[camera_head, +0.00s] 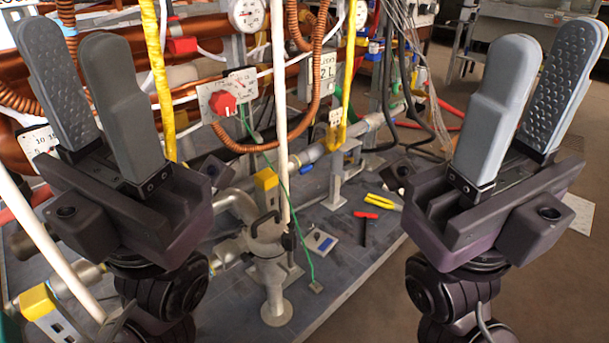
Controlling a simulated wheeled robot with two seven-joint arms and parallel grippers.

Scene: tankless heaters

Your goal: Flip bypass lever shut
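A grey pipe valve (265,232) stands on the dark platform near the middle of the view, with a yellow-ended lever (266,180) pointing up from it. This may be the bypass lever; no label I can read confirms it. My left gripper (77,50) is raised at the left, fingers up, open and empty, apart from the lever. My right gripper (546,52) is raised at the right, also open and empty, well clear of the pipes. Textured finger pads show on both. A second yellow-ended part (37,301) sits at the lower left, partly behind my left arm.
Copper pipes, gauges (247,14), a red knob (222,103) and hoses crowd the area behind. A white pole (280,110) and thin green wire pass close to the lever. Red-handled (365,215) and yellow-handled tools (383,202) lie on the platform. Open floor (555,285) is at the right.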

